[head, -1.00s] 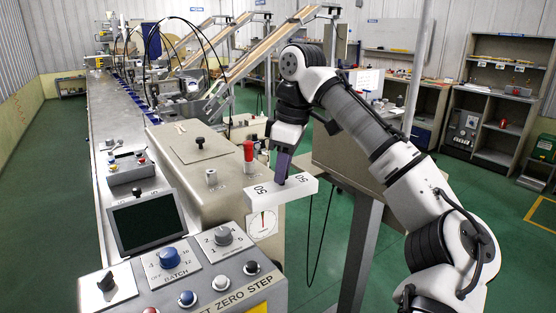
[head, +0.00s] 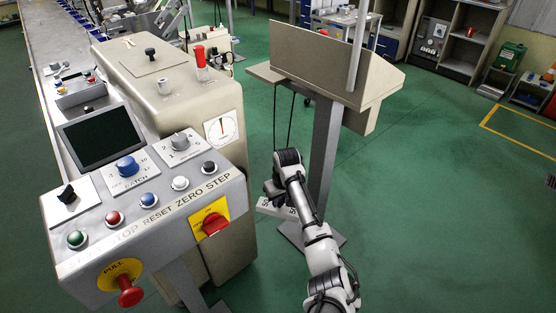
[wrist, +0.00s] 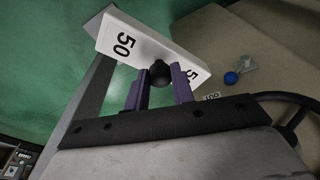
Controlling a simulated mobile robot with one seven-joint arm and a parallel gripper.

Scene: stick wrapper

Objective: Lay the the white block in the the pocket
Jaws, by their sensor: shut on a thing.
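The white block (wrist: 122,38) is a flat bar with a black "50" near each end and a black knob (wrist: 159,72) on its face. My gripper (wrist: 161,84) has purple fingers shut on this knob. In the head view my gripper (head: 276,190) is low, right of the beige machine, and the block (head: 268,207) shows partly under it, held clear of the machine. I cannot make out a pocket in either view.
A control console (head: 150,205) with knobs and buttons stands at the left, joined to the beige machine (head: 185,100) with a dial (head: 221,128). A grey post (head: 325,150) with a sloped beige desk (head: 320,65) rises behind my arm.

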